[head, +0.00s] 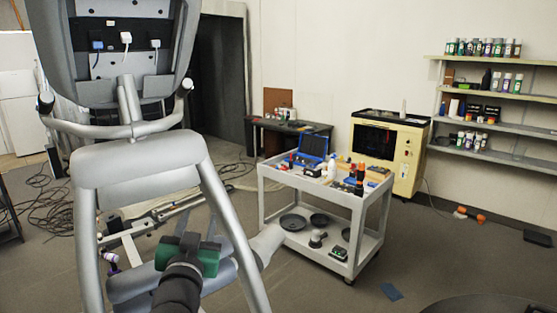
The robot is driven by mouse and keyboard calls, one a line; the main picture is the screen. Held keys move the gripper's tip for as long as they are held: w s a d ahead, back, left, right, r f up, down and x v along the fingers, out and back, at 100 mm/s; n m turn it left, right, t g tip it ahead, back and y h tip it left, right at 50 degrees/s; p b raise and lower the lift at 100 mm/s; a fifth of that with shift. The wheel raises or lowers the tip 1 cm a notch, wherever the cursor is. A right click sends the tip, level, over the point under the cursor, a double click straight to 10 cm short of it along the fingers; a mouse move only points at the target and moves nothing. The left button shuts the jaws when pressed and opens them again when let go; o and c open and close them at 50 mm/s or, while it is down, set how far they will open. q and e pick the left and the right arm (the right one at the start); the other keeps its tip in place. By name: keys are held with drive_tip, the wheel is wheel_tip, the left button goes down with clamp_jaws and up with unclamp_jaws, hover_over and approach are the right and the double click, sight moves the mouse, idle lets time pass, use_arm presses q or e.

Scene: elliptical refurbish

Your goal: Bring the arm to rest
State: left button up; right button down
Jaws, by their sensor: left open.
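My left gripper (188,247), with green parts at the end of my black arm, is at the lower left of the head view. It is open. It is in front of the lower grey tubes of the elliptical machine (135,168). Its fingertips are partly hidden by its own body, so I cannot tell whether it touches the tubes. I see nothing held in it. My right gripper is not in view.
A grey cart (327,205) with tools, bottles and a blue case (312,147) stands right of the elliptical. A cream cabinet (408,148) and wall shelves (497,127) are behind. Cables (45,210) lie on the left floor. The floor right of the cart is mostly clear.

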use_arm(q)
drive_tip(key=s+f+g+h, duration=0.1)
drive_tip(key=s+f+g, duration=0.15)
drive_tip(key=f, duration=0.55)
drive_tip(key=s+f+g+h, duration=0.1)
drive_tip(key=f+g, duration=0.2)
drive_tip(key=f, duration=0.4)
drive_tip(key=s+a+f+n+g, duration=0.1)
drive_tip(key=s+a+f+g, duration=0.2)
drive_tip(key=s+f+g, duration=0.7)
drive_tip(key=s+f, duration=1.1)
drive_tip(key=s, duration=0.2)
drive_tip(key=shift+f+n+g, duration=0.25)
drive_tip(key=shift+n+g, duration=0.1)
drive_tip(key=shift+n, duration=0.05)
drive_tip(key=shift+s+a, duration=0.1)
drive_tip(key=shift+a, duration=0.15)
drive_tip(key=shift+d, duration=0.15)
